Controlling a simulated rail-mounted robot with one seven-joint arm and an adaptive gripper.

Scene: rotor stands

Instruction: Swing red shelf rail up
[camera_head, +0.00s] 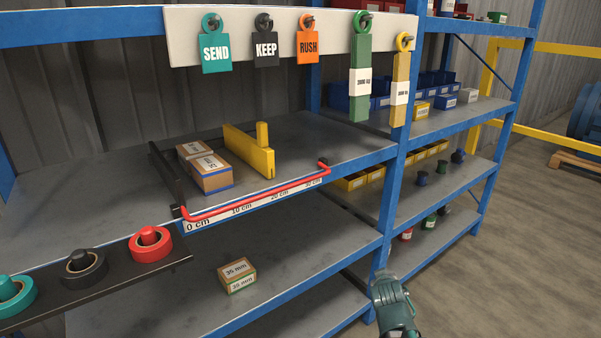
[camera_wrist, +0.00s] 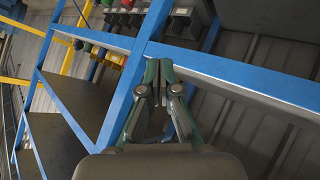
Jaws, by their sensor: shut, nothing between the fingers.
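The red shelf rail (camera_head: 262,194) is a thin red bar along the front edge of the middle shelf, just above the white centimetre ruler strip (camera_head: 232,209). Its left end bends to a black bracket at the shelf corner, and its right end bends back to a dark fitting. My gripper (camera_head: 386,280) is at the lower right in the head view, near the blue upright, below and right of the rail and well apart from it. In the wrist view my gripper (camera_wrist: 160,68) has its fingertips together with nothing between them. The rail cannot be made out there.
Cardboard boxes (camera_head: 209,172) and a yellow bracket-shaped block (camera_head: 249,152) stand on the shelf behind the rail. Tags hang from the white board (camera_head: 235,22) above. A black bar with ring-shaped pieces (camera_head: 150,244) juts out lower left. The blue upright (camera_head: 389,205) stands near my gripper.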

